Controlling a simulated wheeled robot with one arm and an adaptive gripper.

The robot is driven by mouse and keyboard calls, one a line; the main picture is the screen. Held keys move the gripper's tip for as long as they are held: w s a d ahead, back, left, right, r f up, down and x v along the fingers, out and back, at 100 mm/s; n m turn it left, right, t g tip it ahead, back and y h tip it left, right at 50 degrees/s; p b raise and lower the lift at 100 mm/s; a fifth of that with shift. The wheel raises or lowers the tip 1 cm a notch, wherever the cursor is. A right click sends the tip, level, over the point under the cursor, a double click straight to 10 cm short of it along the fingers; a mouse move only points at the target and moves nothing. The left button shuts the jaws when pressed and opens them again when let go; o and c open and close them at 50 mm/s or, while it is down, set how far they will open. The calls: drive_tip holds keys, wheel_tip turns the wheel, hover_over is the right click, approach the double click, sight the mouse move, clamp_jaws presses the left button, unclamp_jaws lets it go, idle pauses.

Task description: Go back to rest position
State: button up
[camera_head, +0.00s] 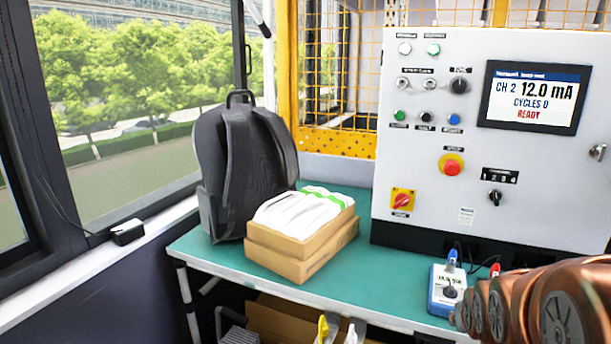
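My arm shows as copper-coloured, rounded links at the lower right edge of the head view. My gripper itself is outside the picture, so its fingers and anything in them are hidden. The control panel (420,190) is a light grey cabinet at the right, standing on the green-topped bench (215,262). Its display (533,97) reads CH 2, 12.0 mA, CYCLES 0 and READY. A red mushroom button (452,167) on a yellow ring and a black selector knob (495,197) sit below the display. A red-and-yellow rotary switch (402,200) is at the lower left of the panel.
A blue-and-white handheld device (444,291) with leads stands on the bench beside my arm. A dark backpack (235,170) and stacked cardboard boxes (300,250) with white items on top occupy the bench's left part. Windows are at the left; yellow mesh fencing (335,143) stands behind.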

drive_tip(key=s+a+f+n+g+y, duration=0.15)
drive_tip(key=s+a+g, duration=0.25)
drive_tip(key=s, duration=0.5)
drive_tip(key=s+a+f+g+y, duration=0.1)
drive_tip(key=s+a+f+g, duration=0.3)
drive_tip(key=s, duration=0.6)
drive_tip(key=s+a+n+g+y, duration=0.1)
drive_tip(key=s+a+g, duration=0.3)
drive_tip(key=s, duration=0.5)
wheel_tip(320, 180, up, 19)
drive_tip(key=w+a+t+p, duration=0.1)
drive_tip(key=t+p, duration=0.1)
drive_tip(key=p, duration=1.5)
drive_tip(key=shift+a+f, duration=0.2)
